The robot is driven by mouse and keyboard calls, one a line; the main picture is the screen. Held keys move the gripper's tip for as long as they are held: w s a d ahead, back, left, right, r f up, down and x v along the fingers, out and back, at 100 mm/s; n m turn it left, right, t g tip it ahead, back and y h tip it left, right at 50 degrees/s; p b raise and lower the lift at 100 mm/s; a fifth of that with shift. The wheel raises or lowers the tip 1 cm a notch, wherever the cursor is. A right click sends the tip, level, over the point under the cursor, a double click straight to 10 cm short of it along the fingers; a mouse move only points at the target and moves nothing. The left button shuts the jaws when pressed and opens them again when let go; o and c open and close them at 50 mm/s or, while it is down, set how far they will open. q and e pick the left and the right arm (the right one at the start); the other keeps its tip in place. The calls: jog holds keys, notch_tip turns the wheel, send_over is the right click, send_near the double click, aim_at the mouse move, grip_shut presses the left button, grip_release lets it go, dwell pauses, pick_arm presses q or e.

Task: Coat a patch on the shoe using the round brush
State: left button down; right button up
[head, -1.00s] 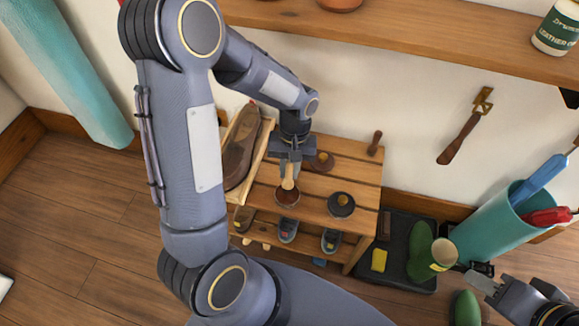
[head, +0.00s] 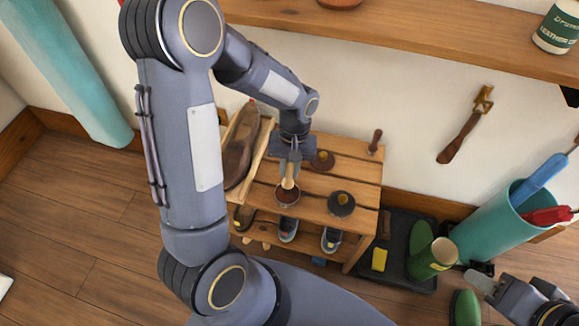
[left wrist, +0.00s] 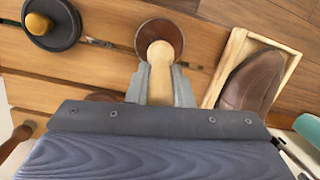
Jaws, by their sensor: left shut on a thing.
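My left gripper (head: 290,160) is shut on the round brush (head: 288,183), whose pale wooden handle points down from the jaws. The brush is at an open tin of brown polish (head: 287,197) on the slatted wooden rack. I cannot tell whether its bristles touch the polish. In the left wrist view, the pale brush handle (left wrist: 160,62) sits between the fingers, in front of a round brown surface. The brown shoe (head: 240,155) lies in a wooden frame left of the gripper, and also shows in the left wrist view (left wrist: 249,82). My right gripper (head: 481,279) is at the lower right, apart from these.
A black tray (head: 393,239) with a yellow block and green items lies right; a teal bin (head: 487,233) stands beyond.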

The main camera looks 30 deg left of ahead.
aim_at(288, 170)
pick_arm(q)
jog(key=shift+f, duration=0.45)
dwell(1.1)
jog(key=shift+r, duration=0.1)
jog(key=p+v, duration=0.3)
jog(key=s+p+v, duration=0.1)
jog(key=p+v, duration=0.2)
jog(key=shift+s+r, duration=0.1)
jog(key=shift+r, duration=0.45)
jog(key=shift+f, duration=0.1)
dwell(0.4)
